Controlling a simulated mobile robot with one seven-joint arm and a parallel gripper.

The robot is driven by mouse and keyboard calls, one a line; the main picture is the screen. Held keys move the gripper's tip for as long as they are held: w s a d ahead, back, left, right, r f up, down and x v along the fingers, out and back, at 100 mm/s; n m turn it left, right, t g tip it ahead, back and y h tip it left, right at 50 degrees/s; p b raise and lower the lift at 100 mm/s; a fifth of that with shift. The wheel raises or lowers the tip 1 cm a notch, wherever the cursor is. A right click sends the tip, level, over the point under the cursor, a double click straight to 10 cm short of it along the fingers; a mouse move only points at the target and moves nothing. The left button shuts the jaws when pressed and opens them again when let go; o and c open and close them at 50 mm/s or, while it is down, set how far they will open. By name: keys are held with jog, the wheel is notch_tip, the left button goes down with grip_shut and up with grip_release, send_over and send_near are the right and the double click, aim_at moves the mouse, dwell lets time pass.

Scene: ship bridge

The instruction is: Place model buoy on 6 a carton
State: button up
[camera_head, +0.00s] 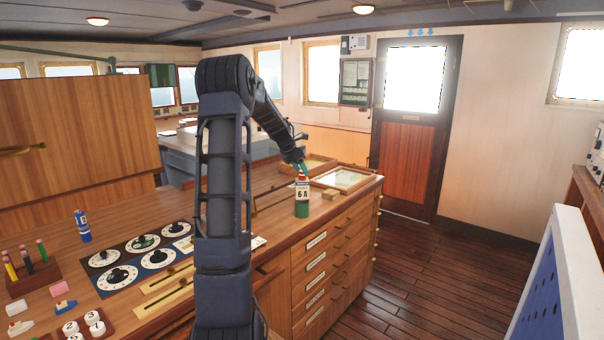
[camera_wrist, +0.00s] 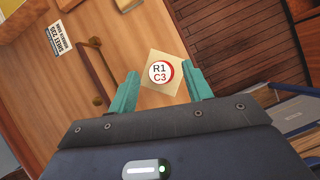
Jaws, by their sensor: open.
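The 6 A carton (camera_head: 302,209) stands upright near the counter's right front edge in the head view, with a white "6 A" label and a green lower part. A small red piece, apparently the model buoy (camera_head: 302,179), shows on top of it. In the wrist view its round white top, marked R1 C3 with a red rim (camera_wrist: 160,73), lies over a tan square, apparently the carton's top (camera_wrist: 152,92). My gripper (camera_wrist: 160,85) is open, its teal fingers on either side with gaps. In the head view it is just above the red piece.
A tan block (camera_head: 330,194) and a framed glass panel (camera_head: 345,178) lie on the counter nearby. Drawers (camera_head: 325,262) with handles face the front. Dials (camera_head: 140,243), a blue can (camera_head: 82,226) and small models (camera_head: 64,305) are at left.

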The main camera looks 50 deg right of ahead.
jog(key=v, duration=0.9)
jog(key=w+a+r+m+t+y, duration=0.15)
jog(key=a+m, duration=0.25)
jog(key=a, duration=1.3)
jog(key=w+a+r+m+t+y, duration=0.1)
jog(key=a+r+m+t, duration=0.2)
jog(key=a, duration=1.5)
jog(key=s+a+f+m+y, duration=0.1)
jog(key=s+a+f+m, duration=0.1)
jog(key=s+a, duration=0.3)
jog(key=s+a+f+m+t+y, duration=0.1)
jog(key=s+a+f+m, duration=0.2)
jog(key=a, duration=1)
jog(key=s+a+f+m+y, duration=0.1)
jog(key=s+a+f+m, duration=0.1)
jog(key=s+a, duration=0.6)
jog(key=shift+s+a+m+t, duration=0.35)
jog(key=shift+a+m, duration=0.15)
jog(key=shift+a, duration=0.3)
